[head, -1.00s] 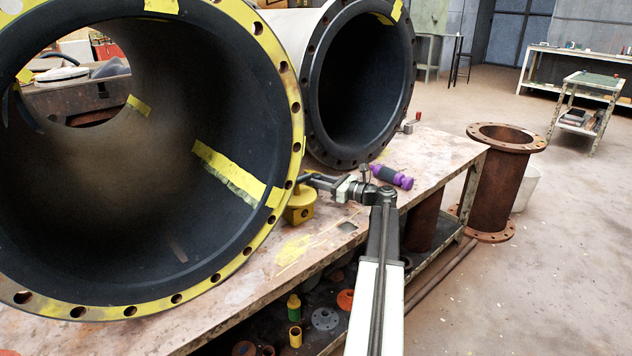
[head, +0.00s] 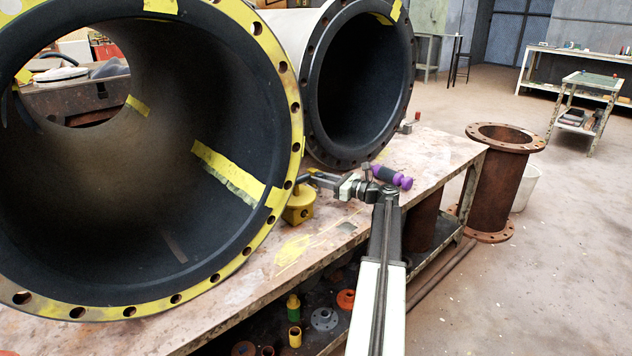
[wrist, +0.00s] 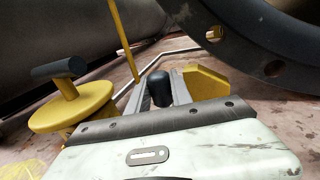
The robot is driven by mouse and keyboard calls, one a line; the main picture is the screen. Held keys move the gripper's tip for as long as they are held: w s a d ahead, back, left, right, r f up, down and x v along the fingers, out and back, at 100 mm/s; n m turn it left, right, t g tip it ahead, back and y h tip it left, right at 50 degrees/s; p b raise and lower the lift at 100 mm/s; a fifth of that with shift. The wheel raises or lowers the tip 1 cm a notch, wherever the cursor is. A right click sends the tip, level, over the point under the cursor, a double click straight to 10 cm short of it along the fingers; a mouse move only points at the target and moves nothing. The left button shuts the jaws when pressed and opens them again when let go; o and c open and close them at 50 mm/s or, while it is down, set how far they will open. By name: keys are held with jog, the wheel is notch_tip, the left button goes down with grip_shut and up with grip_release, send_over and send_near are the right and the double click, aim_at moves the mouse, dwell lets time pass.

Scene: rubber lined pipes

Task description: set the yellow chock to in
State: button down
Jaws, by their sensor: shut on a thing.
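In the wrist view, the two grey jaws of my gripper (wrist: 158,90) are closed around an upright black knob (wrist: 161,89). A yellow angular piece (wrist: 206,83), which looks like part of the yellow chock, shows just right of the jaws. How the knob joins it is hidden behind the jaws.
A yellow round-topped fixture with a dark handle (wrist: 72,100) stands close left of the jaws; it also shows in the head view (head: 299,207). A thin yellow bar (wrist: 124,40) rises behind. A dark pipe flange (wrist: 235,40) overhangs at right. A purple-and-black tool (head: 392,177) lies on the bench.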

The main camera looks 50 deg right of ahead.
jog(key=d, duration=0.5)
jog(key=shift+s, duration=0.2)
jog(key=c, duration=1.1)
grip_release()
jog(key=shift+c, duration=0.2)
jog(key=v, duration=0.7)
jog(key=shift+s, duration=0.4)
